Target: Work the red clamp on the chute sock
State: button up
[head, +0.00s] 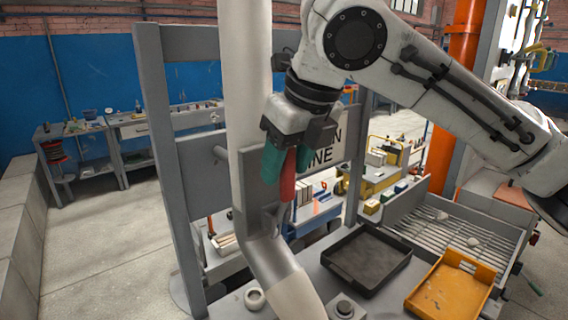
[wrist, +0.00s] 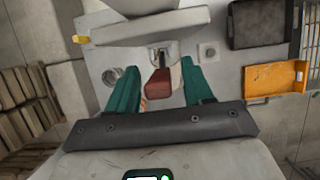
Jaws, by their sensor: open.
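The red clamp (head: 288,178) stands upright as a lever at a grey bracket beside the pale chute. In the wrist view the red clamp (wrist: 158,84) lies between my two green fingers, with gaps on both sides. My gripper (head: 285,168) is open and comes down from above around the lever; it also shows in the wrist view (wrist: 160,76). The chute sock appears to be the pale bent lower tube (head: 288,290), below the bracket. My fingers partly hide the upper part of the lever in the head view.
A grey upright frame (head: 165,150) stands left of the chute. A black tray (head: 365,285) and an orange tray (head: 432,306) lie on the bench to the right, near a slatted rack (head: 450,228). A small white ring (head: 254,299) sits left of the tube.

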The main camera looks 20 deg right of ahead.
jog(key=shift+x, duration=0.85)
grip_shut()
